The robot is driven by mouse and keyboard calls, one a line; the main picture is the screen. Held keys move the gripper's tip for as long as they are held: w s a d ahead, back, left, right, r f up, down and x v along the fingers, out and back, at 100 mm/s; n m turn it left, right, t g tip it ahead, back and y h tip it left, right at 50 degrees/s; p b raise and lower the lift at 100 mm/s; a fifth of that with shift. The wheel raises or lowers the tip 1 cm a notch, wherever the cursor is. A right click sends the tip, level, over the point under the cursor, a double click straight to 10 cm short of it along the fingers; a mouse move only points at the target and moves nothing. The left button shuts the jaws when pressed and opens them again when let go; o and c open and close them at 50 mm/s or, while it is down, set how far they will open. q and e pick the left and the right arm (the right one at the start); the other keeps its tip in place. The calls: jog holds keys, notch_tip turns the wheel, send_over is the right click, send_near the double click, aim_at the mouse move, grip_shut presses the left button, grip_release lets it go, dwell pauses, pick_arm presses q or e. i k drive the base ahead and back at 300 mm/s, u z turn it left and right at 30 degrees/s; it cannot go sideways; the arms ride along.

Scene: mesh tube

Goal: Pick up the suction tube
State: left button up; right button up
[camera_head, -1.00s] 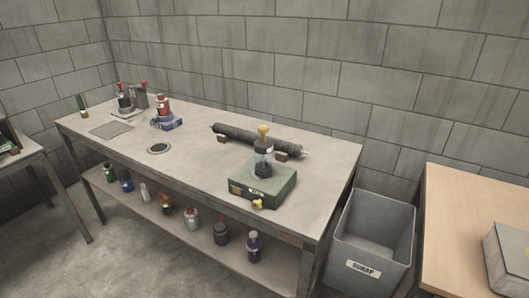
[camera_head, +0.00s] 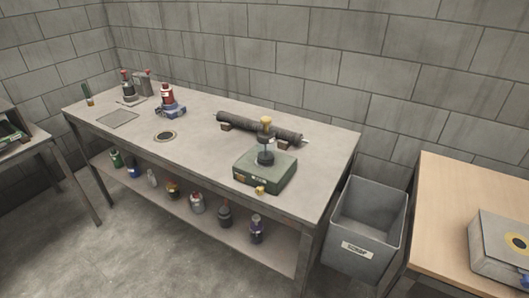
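A long dark tube (camera_head: 258,128), which looks like the suction tube, lies near the back right of the grey workbench (camera_head: 193,145). It rests on small brown blocks (camera_head: 227,127), with thin light tips at its ends. A green box (camera_head: 266,173) with a dark, yellow-topped device (camera_head: 266,140) stands in front of it and overlaps part of its right half. Neither of my grippers shows in the view.
A grey bin (camera_head: 364,226) stands right of the workbench. A wooden table (camera_head: 455,180) holds a grey box (camera_head: 503,245). Several bottles (camera_head: 197,202) stand on the lower shelf. A red device (camera_head: 168,100) is at the back left.

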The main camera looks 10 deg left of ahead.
aim_at(266, 142)
jog(key=z, duration=0.3)
jog(key=k, duration=0.25)
jog(key=u, duration=1)
jog(key=i, duration=1.3)
jog(key=z, duration=0.75)
